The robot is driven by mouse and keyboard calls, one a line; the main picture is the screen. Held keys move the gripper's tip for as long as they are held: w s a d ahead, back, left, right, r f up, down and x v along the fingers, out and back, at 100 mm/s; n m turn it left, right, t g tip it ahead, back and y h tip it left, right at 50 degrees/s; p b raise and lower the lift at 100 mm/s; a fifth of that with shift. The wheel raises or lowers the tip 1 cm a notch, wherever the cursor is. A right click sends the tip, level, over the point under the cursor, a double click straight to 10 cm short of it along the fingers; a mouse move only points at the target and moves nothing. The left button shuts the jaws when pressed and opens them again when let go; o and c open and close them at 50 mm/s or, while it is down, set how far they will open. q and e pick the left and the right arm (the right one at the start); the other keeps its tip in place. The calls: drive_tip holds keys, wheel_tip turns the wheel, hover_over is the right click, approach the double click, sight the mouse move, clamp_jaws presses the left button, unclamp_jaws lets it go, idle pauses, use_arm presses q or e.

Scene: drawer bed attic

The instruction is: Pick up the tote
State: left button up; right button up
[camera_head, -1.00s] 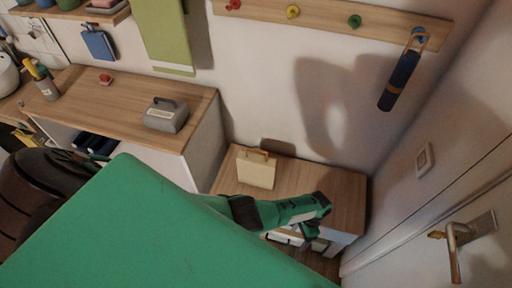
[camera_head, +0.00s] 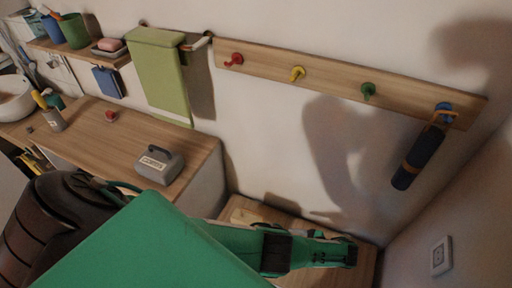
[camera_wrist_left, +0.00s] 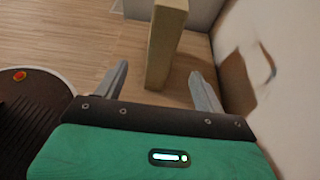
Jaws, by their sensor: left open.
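The tote is a pale beige, flat-sided block in the left wrist view (camera_wrist_left: 164,42), standing on a wooden surface. In the head view my green left arm covers most or all of its place on the low wooden bench (camera_head: 368,268). My left gripper (camera_wrist_left: 158,72) is open, with one finger on each side of the tote's near end in the picture. The tote looks unheld, and I cannot tell whether a finger touches it. Its handle is not visible now. My right gripper is not in view.
A wall stands close on the right in the wrist view. A wooden counter (camera_head: 105,140) holds a grey handled block (camera_head: 160,165). Above the bench is a peg rail (camera_head: 330,75) with a dark hanging roll (camera_head: 418,158). A green towel (camera_head: 160,75) hangs to the left.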

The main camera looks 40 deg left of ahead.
use_arm(q)
drive_tip(key=x, duration=1.2)
drive_tip(key=shift+a+f, duration=0.25)
drive_tip(key=shift+a, duration=0.05)
drive_tip(key=c, duration=1.3)
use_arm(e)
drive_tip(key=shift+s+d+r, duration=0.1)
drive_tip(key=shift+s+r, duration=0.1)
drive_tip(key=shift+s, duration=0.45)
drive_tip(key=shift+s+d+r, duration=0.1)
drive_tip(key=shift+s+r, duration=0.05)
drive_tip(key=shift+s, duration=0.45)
use_arm(q)
drive_tip(key=shift+p, duration=0.35)
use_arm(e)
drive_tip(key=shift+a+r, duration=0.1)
